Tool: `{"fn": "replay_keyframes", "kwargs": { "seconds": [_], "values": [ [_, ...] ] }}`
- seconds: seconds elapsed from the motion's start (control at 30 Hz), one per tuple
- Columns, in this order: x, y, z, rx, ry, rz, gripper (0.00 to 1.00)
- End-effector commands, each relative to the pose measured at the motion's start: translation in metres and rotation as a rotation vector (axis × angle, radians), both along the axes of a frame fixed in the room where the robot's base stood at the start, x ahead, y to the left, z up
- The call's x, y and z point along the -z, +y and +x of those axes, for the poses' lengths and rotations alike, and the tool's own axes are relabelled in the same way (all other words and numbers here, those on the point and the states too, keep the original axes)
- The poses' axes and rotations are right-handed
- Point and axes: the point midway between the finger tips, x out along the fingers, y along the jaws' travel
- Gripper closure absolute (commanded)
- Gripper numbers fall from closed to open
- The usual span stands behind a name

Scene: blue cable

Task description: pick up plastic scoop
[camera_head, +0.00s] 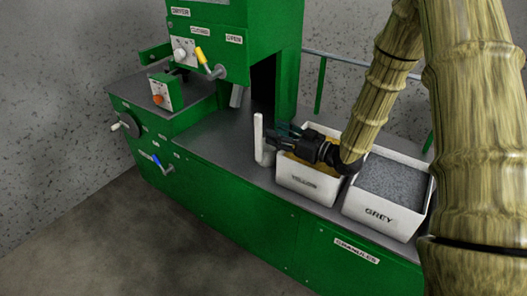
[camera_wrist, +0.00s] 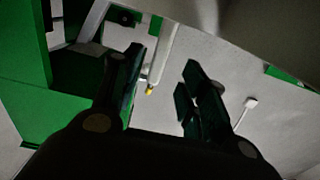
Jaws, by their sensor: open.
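A white upright piece (camera_head: 258,138), which looks like the plastic scoop, stands on the grey bench top just left of the yellow bin. Its lower part widens to the right. My gripper (camera_head: 284,132) is above the left edge of the yellow bin, pointing left, with its fingertips close to the right of the white piece. I cannot tell whether they touch it. In the wrist view the dark fingers (camera_wrist: 162,60) are spread apart, with no clear object held between them. I cannot make out the scoop for sure there.
The white bin labelled YELLOW (camera_head: 305,181) holds yellow granules, partly hidden by my arm. The bin labelled GREY (camera_head: 379,214) with grey granules is right of it. A green dryer machine (camera_head: 235,50) rises behind and left. The bench top (camera_head: 212,148) left of the white piece is clear.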

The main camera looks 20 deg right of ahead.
Motion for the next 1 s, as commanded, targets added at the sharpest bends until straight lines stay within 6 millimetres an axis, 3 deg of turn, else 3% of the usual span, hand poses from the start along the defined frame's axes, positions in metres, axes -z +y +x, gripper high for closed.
{"fn": "replay_keyframes", "kwargs": {
  "seconds": [0.7,0.97,1.0],
  "values": [
    [0.001,0.046,0.059,-0.004,-0.001,-0.001,0.57],
    [0.000,0.048,0.061,-0.003,0.000,0.000,0.57],
    [0.000,0.048,0.061,-0.003,0.000,0.000,0.64]
  ]
}}
